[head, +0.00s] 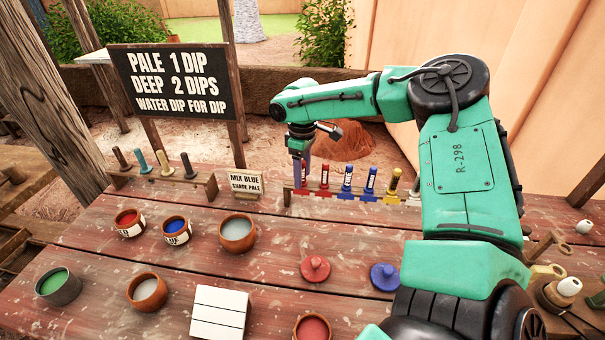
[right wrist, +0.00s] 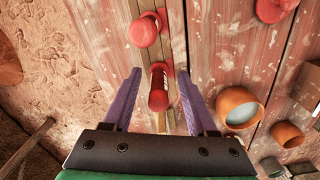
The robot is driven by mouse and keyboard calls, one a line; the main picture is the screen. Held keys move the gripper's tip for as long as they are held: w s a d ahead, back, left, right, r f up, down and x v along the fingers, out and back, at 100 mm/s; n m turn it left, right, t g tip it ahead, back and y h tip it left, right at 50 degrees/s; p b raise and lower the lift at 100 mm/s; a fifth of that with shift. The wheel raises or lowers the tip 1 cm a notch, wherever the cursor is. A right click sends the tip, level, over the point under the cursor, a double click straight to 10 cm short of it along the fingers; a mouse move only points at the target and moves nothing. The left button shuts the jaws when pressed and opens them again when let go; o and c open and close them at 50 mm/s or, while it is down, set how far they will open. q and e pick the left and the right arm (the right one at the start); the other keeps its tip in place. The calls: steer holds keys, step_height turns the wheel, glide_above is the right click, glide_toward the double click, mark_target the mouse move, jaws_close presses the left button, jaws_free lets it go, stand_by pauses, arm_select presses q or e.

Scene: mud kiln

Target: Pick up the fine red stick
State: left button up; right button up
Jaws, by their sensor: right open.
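Two red sticks stand upright at the left end of a low rack (head: 360,197) in the head view. One red stick (head: 324,176) shows clearly; the leftmost is mostly hidden by my right gripper (head: 302,172). In the right wrist view, this slimmer-looking red stick (right wrist: 158,90) stands between the purple fingers of my right gripper (right wrist: 160,105), with gaps on both sides. The wider-looking red stick (right wrist: 146,30) is just beyond. The right gripper is open and points down. Stick labels are too small to read. My left gripper is not in view.
Blue sticks (head: 347,178) and a yellow stick (head: 393,182) stand farther right in the rack. A small sign (head: 245,183) stands close on the left. Paint bowls (head: 238,232), a red lid (head: 315,268) and a blue lid (head: 385,276) lie nearer on the table.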

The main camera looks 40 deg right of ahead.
steer(key=shift+f, duration=0.35)
steer(key=shift+c, duration=0.6)
jaws_close()
step_height(320, 180, up, 10)
steer(key=shift+r, duration=0.1)
